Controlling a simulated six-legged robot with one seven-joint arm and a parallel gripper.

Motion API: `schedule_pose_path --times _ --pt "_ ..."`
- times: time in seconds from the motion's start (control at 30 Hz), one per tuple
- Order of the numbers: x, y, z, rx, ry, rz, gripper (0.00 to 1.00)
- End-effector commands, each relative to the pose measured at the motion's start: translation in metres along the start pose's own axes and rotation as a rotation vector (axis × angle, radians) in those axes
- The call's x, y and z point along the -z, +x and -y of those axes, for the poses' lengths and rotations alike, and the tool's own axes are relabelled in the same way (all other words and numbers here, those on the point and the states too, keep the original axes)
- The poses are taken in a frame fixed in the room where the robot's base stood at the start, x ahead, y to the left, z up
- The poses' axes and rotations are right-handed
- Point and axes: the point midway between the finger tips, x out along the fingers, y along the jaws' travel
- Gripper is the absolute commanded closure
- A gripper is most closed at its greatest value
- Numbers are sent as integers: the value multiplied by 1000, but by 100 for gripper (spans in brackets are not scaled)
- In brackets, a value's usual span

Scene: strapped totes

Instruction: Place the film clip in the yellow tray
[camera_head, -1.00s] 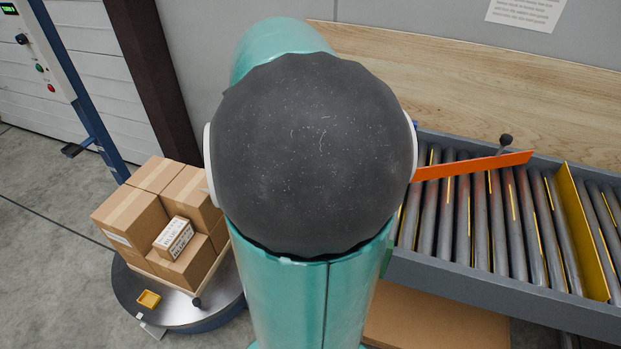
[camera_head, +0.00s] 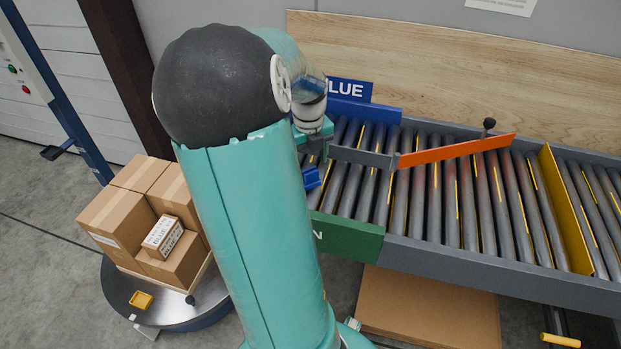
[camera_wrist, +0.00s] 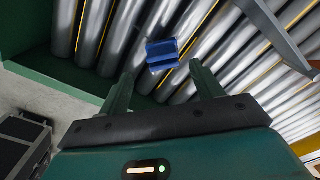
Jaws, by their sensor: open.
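A small blue clip-like piece, which looks like the film clip (camera_wrist: 162,54), lies on the grey rollers in the wrist view. In the head view the blue clip (camera_head: 312,178) shows at the left end of the conveyor, partly covered by my arm. My gripper (camera_wrist: 164,82) is open and empty, with its two fingers apart and the clip beyond their tips, roughly between them. In the head view my gripper (camera_head: 318,143) is above the rollers, mostly hidden. The small yellow tray (camera_head: 141,300) sits on the round platform at the lower left.
Cardboard boxes (camera_head: 128,218) are stacked on the round platform beside the tray. An orange bar (camera_head: 455,149) crosses the rollers, and a yellow divider (camera_head: 565,205) stands further right. A green panel (camera_head: 350,238) edges the conveyor's near side. A blue sign (camera_head: 350,89) stands behind.

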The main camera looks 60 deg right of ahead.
Motion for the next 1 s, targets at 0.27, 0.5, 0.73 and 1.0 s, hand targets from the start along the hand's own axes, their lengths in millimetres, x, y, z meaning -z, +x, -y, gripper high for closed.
schedule_pose_path --times 0.27,0.5,0.73,1.0 --pt "0 37 6 -1 4 -4 35" --pt "-2 52 5 1 2 1 35" --pt "-2 52 5 0 1 1 52" --pt "-2 51 5 0 1 1 86"
